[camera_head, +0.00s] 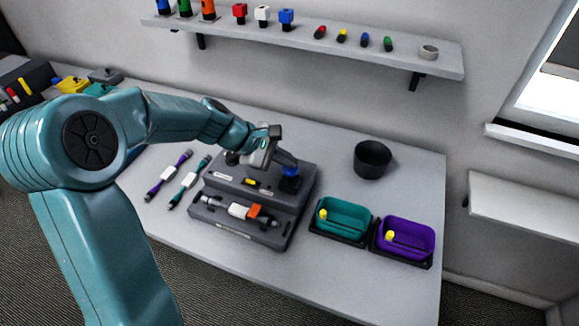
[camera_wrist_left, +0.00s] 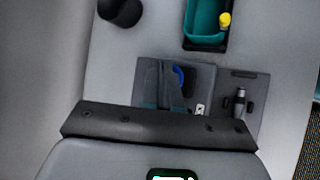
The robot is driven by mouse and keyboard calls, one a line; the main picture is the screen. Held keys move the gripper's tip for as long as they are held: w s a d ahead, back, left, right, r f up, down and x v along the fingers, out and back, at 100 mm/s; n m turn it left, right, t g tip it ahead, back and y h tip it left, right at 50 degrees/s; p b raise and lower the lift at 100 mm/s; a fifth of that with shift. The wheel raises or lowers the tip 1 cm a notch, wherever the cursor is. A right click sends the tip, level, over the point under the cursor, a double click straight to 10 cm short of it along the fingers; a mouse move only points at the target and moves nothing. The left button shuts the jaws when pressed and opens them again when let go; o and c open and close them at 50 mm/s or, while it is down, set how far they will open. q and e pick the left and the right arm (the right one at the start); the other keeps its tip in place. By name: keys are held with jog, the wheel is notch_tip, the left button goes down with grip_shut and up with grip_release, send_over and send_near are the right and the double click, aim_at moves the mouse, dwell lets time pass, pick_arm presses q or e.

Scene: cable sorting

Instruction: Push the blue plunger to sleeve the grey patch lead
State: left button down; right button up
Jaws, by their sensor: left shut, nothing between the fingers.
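The blue plunger (camera_head: 289,183) stands on the right end of the raised rear step of a dark grey fixture (camera_head: 277,236). My left gripper (camera_head: 283,160) is shut and empty, with its fingers at the top of the plunger; I cannot tell whether they touch it. In the left wrist view, the shut fingers (camera_wrist_left: 166,88) partly cover the plunger, and a blue edge (camera_wrist_left: 179,77) shows beside them. The grey patch lead (camera_head: 216,201) appears to lie along the lower front step, with a white block (camera_head: 238,210) and an orange block (camera_head: 254,211) around its middle. My right gripper is not in view.
A teal tray (camera_head: 318,228) and a purple tray (camera_head: 428,262), each with a yellow tag, stand right of the fixture. A black pot (camera_head: 372,159) stands behind them. A purple lead (camera_head: 168,176) and a teal lead (camera_head: 188,182) lie left. A shelf (camera_head: 340,52) runs above.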

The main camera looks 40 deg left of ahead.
aim_at(286, 169)
pick_arm(q)
jog(key=shift+f+b, duration=0.85)
jog(key=shift+f, duration=0.15)
dwell(0.6)
jog(key=shift+r, duration=0.1)
jog(key=shift+r+p, duration=1.55)
jog(key=shift+r, duration=0.2)
notch_tip(286, 169, up, 6)
jog(key=p, duration=0.5)
jog(key=shift+s+f, duration=0.1)
